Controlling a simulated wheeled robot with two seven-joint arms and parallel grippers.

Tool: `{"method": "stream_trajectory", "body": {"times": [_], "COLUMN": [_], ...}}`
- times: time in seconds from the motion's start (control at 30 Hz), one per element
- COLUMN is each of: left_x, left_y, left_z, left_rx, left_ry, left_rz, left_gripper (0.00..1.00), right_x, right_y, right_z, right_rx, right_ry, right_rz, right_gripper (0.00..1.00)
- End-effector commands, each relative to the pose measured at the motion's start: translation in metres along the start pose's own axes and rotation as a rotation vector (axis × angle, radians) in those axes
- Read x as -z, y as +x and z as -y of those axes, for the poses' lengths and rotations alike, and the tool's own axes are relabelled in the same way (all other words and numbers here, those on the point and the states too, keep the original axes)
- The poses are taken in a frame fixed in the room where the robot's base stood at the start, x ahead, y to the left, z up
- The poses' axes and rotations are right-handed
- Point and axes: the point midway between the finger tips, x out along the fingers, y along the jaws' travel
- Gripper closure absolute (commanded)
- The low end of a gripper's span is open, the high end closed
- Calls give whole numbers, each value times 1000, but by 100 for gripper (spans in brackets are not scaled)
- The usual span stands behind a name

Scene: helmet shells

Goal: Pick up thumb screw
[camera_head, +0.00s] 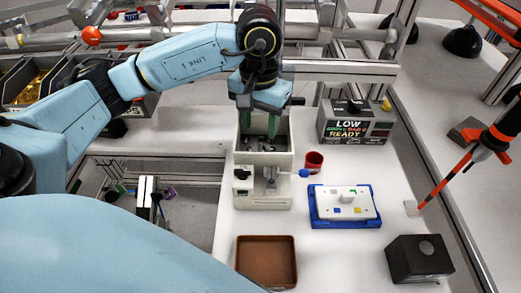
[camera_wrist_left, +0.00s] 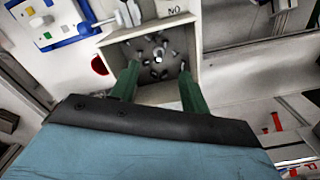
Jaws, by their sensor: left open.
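Several small grey thumb screws (camera_wrist_left: 158,57) lie loose on the floor of a beige open-topped bin (camera_wrist_left: 197,45). The bin also shows in the head view (camera_head: 263,159), near the middle of the white table, where its contents are mostly hidden. My left gripper (camera_head: 259,126) points down at the bin's opening. In the left wrist view its two green fingers (camera_wrist_left: 158,70) are spread wide, with screws visible between and beyond their tips. Nothing is held between them. I cannot tell how far the fingertips are above the screws. My right gripper is not in view.
A red cup (camera_head: 314,162) stands right of the bin, close to the beige unit with a black knob (camera_head: 242,175). A blue-edged white board (camera_head: 345,203), a brown tray (camera_head: 266,260), a black block (camera_head: 419,259) and a grey labelled box (camera_head: 356,122) stand around it.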

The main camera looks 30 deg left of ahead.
Motion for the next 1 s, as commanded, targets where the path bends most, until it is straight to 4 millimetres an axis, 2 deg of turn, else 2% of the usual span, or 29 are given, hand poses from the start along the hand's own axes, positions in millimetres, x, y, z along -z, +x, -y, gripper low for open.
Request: {"method": "stream_trajectory", "body": {"times": [0.1, 0.37, 0.63, 0.93, 1.0], "left_x": [-1, 0, 1, 2, 2], "left_y": [19, 39, 77, 82, 82], "left_z": [0, 0, -1, 0, 0], "left_rx": [-2, -1, -3, -2, -3], "left_ry": [-1, -2, -1, -1, -1], "left_rz": [4, 4, 3, 0, 0], "left_gripper": [54, 54, 54, 54, 63], "right_x": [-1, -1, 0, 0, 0], "right_y": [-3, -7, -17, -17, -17], "right_z": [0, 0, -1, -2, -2], "right_rx": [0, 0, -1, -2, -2], "right_ry": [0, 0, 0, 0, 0], "right_rz": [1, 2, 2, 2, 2], "right_gripper": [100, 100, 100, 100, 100]}}
